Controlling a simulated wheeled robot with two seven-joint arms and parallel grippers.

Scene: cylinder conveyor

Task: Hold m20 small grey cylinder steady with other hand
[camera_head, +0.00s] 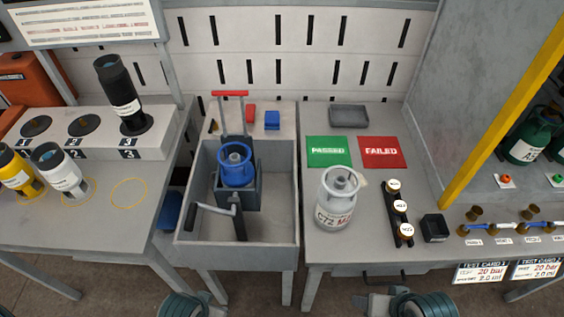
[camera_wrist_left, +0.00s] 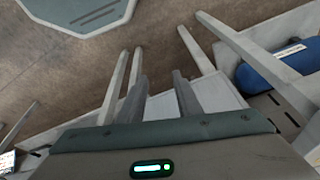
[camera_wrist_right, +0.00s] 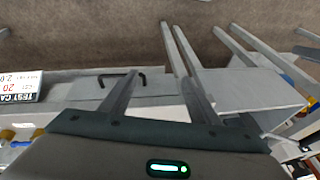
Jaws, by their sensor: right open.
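A small grey cylinder (camera_head: 335,208) with a valve guard on top stands upright on the right-hand bench. Its marking reads "C72 M" and then runs out of sight; I cannot read an M20 on it. My left gripper (camera_wrist_left: 159,76) is open and empty, low in front of the benches. My right gripper (camera_wrist_right: 160,77) is also open and empty, in front of the right-hand bench. Both are well away from the cylinder. In the head view only parts of my grippers show at the bottom edge.
A blue cylinder (camera_head: 237,168) sits in a clamp inside the grey sink-like box (camera_head: 270,236). A black rack with round labelled pieces (camera_head: 400,206) stands right of the grey cylinder. Green PASSED (camera_head: 328,151) and red FAILED (camera_head: 382,152) mats lie behind it.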

